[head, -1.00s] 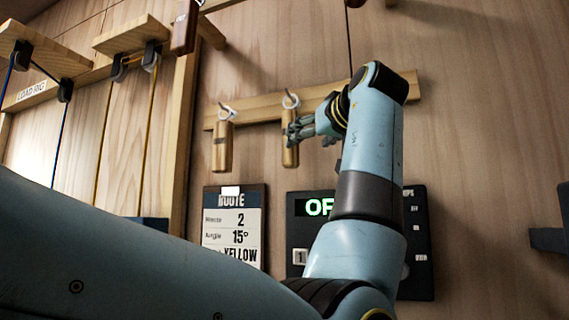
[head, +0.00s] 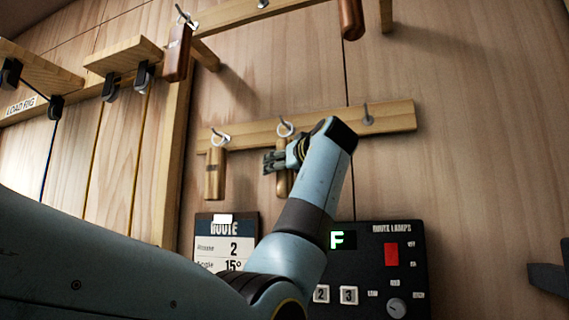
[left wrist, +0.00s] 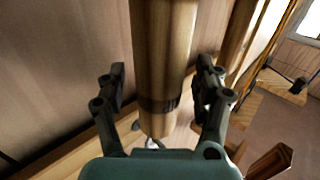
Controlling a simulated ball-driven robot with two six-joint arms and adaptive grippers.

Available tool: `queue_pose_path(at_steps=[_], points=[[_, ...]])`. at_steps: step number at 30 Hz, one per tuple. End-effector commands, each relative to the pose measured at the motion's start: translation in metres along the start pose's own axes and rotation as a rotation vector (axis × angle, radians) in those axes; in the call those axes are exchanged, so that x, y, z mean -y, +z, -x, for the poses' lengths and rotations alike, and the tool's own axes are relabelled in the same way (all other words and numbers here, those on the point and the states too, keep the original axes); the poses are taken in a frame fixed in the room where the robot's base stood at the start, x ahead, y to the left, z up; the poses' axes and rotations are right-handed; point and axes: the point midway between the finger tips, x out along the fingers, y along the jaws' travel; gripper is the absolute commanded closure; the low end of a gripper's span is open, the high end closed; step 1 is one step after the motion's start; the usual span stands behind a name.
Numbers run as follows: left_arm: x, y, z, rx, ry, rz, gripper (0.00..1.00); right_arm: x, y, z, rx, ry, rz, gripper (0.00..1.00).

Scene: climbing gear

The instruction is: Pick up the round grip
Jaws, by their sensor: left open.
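The round wooden grip (head: 284,183) hangs by a ring from the middle peg of the lower rail in the head view, partly hidden by my left gripper (head: 268,161). In the left wrist view the round grip (left wrist: 164,55) is a pale wooden cylinder with a dark band near one end. My left gripper (left wrist: 162,82) is open, with one finger on each side of the grip. Gaps show between the fingers and the wood, so it appears not to be clamped. My right gripper is not in view.
Another wooden grip (head: 215,172) hangs close on the left of the rail (head: 390,118); the right peg (head: 367,117) is empty. Reddish grips (head: 177,52) (head: 351,18) hang above. A route card (head: 226,244) and black lamp panel (head: 385,265) are below.

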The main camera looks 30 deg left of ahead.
Motion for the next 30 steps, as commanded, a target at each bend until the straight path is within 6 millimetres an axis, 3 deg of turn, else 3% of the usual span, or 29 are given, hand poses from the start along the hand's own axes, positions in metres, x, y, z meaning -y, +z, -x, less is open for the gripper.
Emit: queue_pose_path(at_steps=[5, 20, 30], points=[[-0.0003, 0.001, 0.0005, 0.0, 0.001, 0.0, 0.34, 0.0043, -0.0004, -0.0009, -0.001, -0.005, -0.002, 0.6], [-0.0003, 0.0007, 0.0008, 0.0, 0.001, 0.0, 0.99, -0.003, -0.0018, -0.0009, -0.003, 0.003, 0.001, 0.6], [-0.0003, 0.0004, 0.0009, 0.0, 0.001, 0.0, 1.0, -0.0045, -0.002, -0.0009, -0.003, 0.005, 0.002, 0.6]])
